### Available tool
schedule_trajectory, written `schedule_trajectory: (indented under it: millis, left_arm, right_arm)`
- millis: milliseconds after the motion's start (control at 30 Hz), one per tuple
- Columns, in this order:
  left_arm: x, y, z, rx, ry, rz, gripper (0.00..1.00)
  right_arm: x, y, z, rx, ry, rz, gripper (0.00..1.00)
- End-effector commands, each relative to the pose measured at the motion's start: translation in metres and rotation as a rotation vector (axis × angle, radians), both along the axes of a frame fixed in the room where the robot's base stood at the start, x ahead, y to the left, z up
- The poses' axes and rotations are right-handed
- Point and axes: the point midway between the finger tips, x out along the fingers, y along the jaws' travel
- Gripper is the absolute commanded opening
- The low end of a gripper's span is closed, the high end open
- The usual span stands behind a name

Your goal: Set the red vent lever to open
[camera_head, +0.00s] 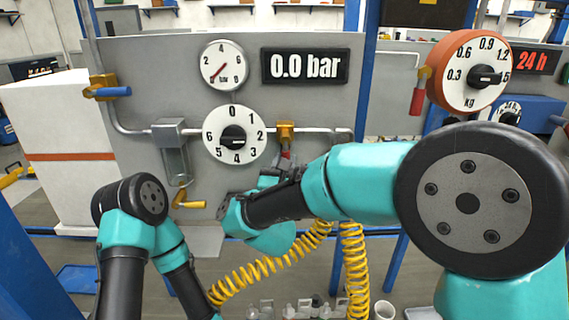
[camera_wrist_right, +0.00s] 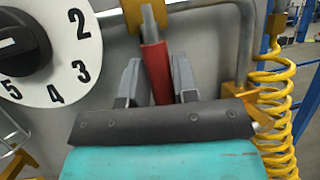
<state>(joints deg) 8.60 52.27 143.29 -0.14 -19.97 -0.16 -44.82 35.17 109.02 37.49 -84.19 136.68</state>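A red lever (camera_wrist_right: 154,72) hangs down, slightly tilted, from a brass valve (camera_wrist_right: 190,20) in the right wrist view. In the head view its red handle (camera_head: 287,154) shows only in part below the brass valve (camera_head: 285,131); my right arm hides the rest. My right gripper (camera_wrist_right: 157,72) has one finger on each side of the red handle, with gaps visible, so it is open around it. A second red lever (camera_head: 417,101) hangs below another brass valve at the right. My left arm is at the lower left; its gripper does not show.
A numbered dial (camera_head: 234,135) with a black knob is left of the valve. A gauge (camera_head: 223,65) and a display (camera_head: 305,67) reading 0.0 bar are above. A blue lever (camera_head: 112,92), yellow lever (camera_head: 188,204) and yellow coiled hose (camera_head: 352,270) are nearby.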

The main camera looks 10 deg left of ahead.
Motion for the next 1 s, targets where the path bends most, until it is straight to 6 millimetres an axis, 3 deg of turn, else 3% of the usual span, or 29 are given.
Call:
schedule_trajectory:
  millis: [200, 567, 767, 1000]
  left_arm:
    - [0.0, 0.0, 0.0, 0.0, 0.0, 0.0, 0.47]
    - [0.0, 0.0, 0.0, 0.0, 0.0, 0.0, 0.47]
    - [0.0, 0.0, 0.0, 0.0, 0.0, 0.0, 0.47]
    - [0.0, 0.0, 0.0, 0.0, 0.0, 0.0, 0.47]
  right_arm:
    - [0.0, 0.0, 0.0, -0.001, -0.001, 0.0, 0.47]
    - [-0.005, 0.001, -0.001, -0.001, -0.002, 0.001, 0.47]
    - [-0.026, 0.003, -0.01, -0.003, -0.001, 0.001, 0.47]
    - [-0.067, 0.007, -0.027, -0.005, -0.001, 0.003, 0.47]
